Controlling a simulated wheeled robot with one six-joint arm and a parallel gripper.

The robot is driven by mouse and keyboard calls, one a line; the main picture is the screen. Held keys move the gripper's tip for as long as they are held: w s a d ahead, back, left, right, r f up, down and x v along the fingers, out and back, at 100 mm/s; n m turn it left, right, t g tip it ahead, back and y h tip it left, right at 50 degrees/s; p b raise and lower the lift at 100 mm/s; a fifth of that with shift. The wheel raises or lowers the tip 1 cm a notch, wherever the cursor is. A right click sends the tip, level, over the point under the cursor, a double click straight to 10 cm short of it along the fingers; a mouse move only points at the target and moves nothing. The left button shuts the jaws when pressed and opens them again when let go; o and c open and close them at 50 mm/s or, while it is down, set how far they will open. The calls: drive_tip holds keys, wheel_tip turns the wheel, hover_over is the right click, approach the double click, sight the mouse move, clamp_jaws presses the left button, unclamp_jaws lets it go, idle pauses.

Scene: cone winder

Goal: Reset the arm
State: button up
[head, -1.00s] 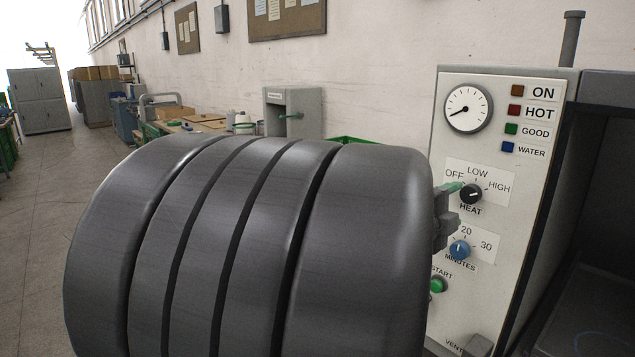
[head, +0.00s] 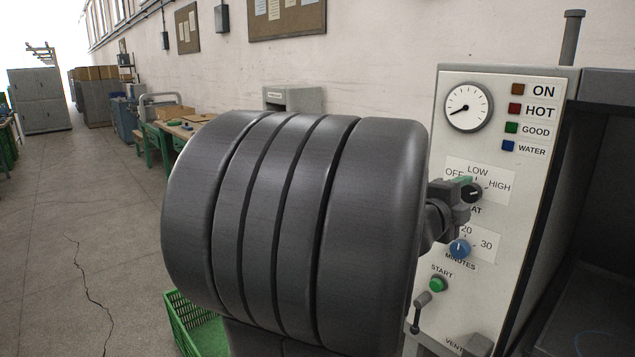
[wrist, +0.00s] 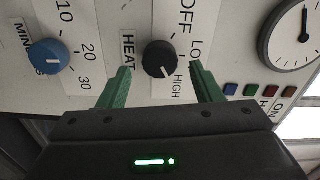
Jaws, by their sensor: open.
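My gripper (head: 464,184) is at the control panel (head: 505,245) in the head view, in front of the dark HEAT knob (head: 472,193). In the wrist view my gripper (wrist: 160,68) has its two green fingers apart, one on each side of the HEAT knob (wrist: 160,57). The fingers look clear of the knob and nothing is held. The knob's white mark points toward HIGH. The blue MINUTES knob (wrist: 47,56) is to the left there. My large dark arm fills the middle of the head view and hides what is behind it.
The panel also carries a gauge (head: 468,106), a green START button (head: 437,284) and a small lever (head: 422,300). A green crate (head: 180,325) stands on the floor at lower left. A workbench (head: 172,130) runs along the wall. The floor at left is open.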

sight(470, 195)
drive_tip(key=x, duration=0.3)
drive_tip(key=shift+w+d, duration=0.1)
drive_tip(key=shift+d, duration=0.05)
drive_tip(key=shift+a+r+n+p, duration=0.1)
drive_tip(key=shift+n+p, duration=0.3)
drive_tip(key=shift+n, duration=0.2)
drive_tip(key=shift+a+r+n+p, duration=0.15)
drive_tip(key=shift+n+p, duration=0.25)
drive_tip(key=shift+n, duration=0.2)
drive_tip(key=n+p, duration=0.2)
drive_tip(key=n, duration=0.2)
drive_tip(key=n+p, duration=0.2)
drive_tip(key=n, duration=0.1)
drive_tip(key=shift+n, duration=0.3)
drive_tip(key=n+p, duration=0.2)
drive_tip(key=n, duration=0.2)
drive_tip(key=shift+s+a+f, duration=0.1)
drive_tip(key=shift+s+a, duration=0.2)
drive_tip(key=shift+a, duration=0.05)
